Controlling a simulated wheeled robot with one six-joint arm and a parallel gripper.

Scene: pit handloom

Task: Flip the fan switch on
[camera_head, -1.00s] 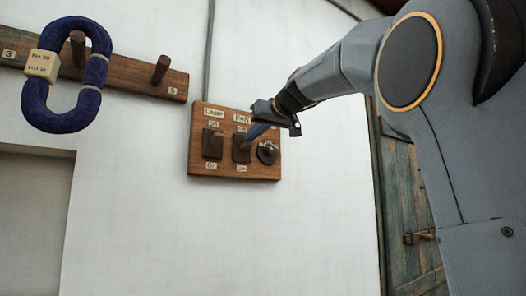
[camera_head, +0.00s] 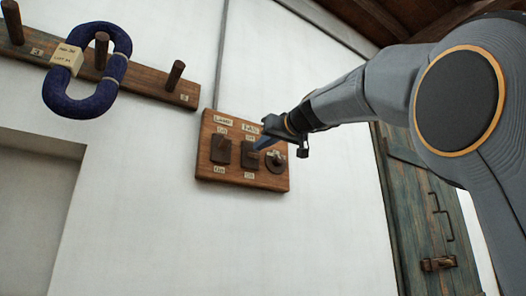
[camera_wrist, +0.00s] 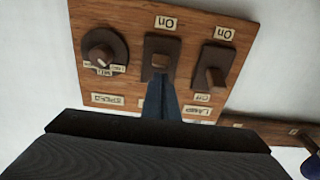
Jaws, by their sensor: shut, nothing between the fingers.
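The fan switch (camera_head: 249,158) is a dark plate with a small rocker, in the middle of a wooden switch board (camera_head: 210,186) on the white wall. Its Off label is above and its On label below. The wrist view shows the board upside down, with the fan switch (camera_wrist: 160,47) in the middle and its On label at the top. My gripper (camera_head: 259,146) is shut and empty, its blue fingertips at the fan switch. In the wrist view my gripper (camera_wrist: 161,80) covers the lower part of that switch. I cannot tell whether the tips touch the rocker.
On the board, the lamp switch (camera_head: 221,150) is left of the fan switch and a round speed knob (camera_head: 275,161) is right. A peg rail (camera_head: 140,78) with a blue yarn skein (camera_head: 76,105) hangs at upper left. A wooden shutter (camera_head: 420,215) stands at right.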

